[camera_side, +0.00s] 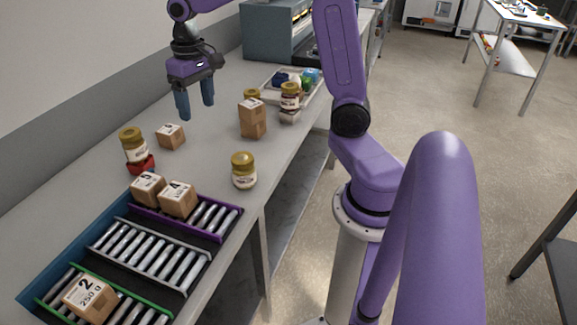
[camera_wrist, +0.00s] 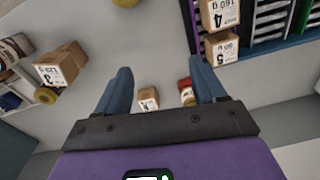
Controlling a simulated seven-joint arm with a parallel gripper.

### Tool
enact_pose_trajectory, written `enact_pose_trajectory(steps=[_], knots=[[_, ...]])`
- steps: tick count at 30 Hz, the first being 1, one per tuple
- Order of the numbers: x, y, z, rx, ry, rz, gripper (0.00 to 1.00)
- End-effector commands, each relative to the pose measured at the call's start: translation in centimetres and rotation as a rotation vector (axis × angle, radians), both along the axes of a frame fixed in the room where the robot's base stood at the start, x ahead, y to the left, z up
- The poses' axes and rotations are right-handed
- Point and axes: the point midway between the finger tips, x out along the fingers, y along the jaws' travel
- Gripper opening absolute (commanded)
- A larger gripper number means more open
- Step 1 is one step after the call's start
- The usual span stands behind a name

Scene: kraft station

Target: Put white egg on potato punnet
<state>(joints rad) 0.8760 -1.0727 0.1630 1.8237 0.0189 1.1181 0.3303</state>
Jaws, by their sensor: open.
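I see no white egg or potato punnet that I can make out in either view. My gripper (camera_side: 196,108) is open and empty, pointing down above the far part of the grey table (camera_side: 217,135). In the wrist view my gripper (camera_wrist: 160,66) has its fingers spread. A small cardboard box (camera_side: 171,136) stands on the table near it; a small box (camera_wrist: 148,98) shows between the fingers in the wrist view.
Roller lanes (camera_side: 150,255) hold boxes marked 5 (camera_side: 148,188), 4 (camera_side: 178,198) and 2 (camera_side: 90,297). A jar (camera_side: 243,170) stands near the table's front edge. Behind are a brown box (camera_side: 252,120), another jar (camera_side: 290,97) and a tray (camera_side: 314,91) of coloured items. The table's middle is clear.

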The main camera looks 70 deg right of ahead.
Motion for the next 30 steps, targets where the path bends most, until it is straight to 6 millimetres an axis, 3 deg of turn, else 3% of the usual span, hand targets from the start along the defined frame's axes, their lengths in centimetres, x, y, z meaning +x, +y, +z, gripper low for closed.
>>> enact_pose_trajectory(steps=[1, 3, 9, 15, 18, 24, 30], knots=[[-2.0, 2.1, -0.1, -0.002, -0.001, 0.102, 0.70], [-4.5, 4.4, -0.4, -0.005, -0.002, 0.235, 0.70], [-12.6, 8.7, -1.6, -0.013, -0.007, 0.614, 0.70], [-20.1, 9.7, -3.3, -0.020, -0.012, 0.970, 0.70], [-22.7, 9.4, -4.1, -0.022, -0.013, 1.102, 0.70], [-25.1, 8.7, -4.9, -0.024, -0.015, 1.232, 0.70], [-25.3, 8.7, -4.9, -0.025, -0.015, 1.243, 0.70]])
